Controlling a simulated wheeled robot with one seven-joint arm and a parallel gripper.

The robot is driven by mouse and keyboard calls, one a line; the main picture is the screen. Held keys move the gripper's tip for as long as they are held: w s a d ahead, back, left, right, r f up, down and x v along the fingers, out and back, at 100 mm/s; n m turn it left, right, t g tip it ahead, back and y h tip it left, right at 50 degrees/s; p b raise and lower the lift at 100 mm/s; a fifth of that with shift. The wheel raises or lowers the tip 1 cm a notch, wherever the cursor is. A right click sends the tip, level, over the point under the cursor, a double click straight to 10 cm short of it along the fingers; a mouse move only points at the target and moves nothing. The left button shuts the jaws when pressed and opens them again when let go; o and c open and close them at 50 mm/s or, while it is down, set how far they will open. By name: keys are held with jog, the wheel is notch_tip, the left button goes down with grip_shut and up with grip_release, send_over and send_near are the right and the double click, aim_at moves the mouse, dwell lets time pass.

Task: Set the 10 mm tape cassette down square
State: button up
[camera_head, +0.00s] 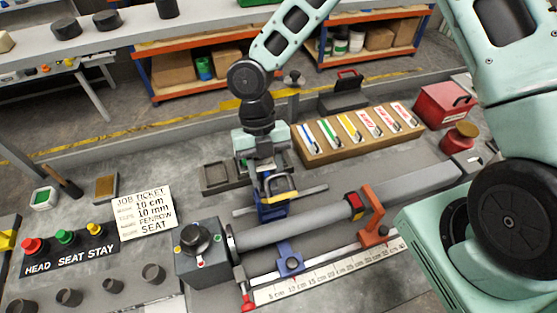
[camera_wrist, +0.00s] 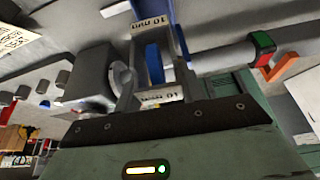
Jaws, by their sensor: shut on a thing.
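My gripper (camera_head: 272,188) hangs over the bench's middle, just behind the long grey tube. It is shut on a small piece that I take to be the tape cassette; the fingers hide most of it. In the wrist view, a blue strip (camera_wrist: 152,62) shows between the grey fingers; I cannot tell whether it belongs to the held piece or to something behind. A dark tray (camera_head: 214,178) lies left of my gripper. Several colour-striped cassettes stand in a wooden rack (camera_head: 310,158) to the right. Whether the held piece touches anything below is hidden.
The grey tube (camera_head: 310,228) runs from a clamp box (camera_head: 203,252) with an orange stop (camera_head: 372,215) on it. A ruler (camera_head: 330,270) lies in front. A job ticket (camera_head: 146,212) reads 10 cm, 10 mm, SEAT. A red box (camera_head: 443,104) stands at the back right.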

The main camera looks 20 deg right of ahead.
jog(key=shift+d+n, duration=0.2)
jog(key=shift+n, duration=0.1)
notch_tip(320, 180, down, 5)
jog(key=b, duration=0.4)
jog(key=shift+r+b, duration=0.1)
jog(key=shift+b, duration=0.25)
jog(key=shift+f+b, duration=0.3)
jog(key=shift+f, duration=0.45)
jog(key=shift+f, duration=0.75)
dwell(1.5)
jog(key=o, duration=1.6)
jog(key=shift+r, duration=0.1)
jog(key=shift+r+p, duration=2.7)
jog(key=shift+r, duration=0.25)
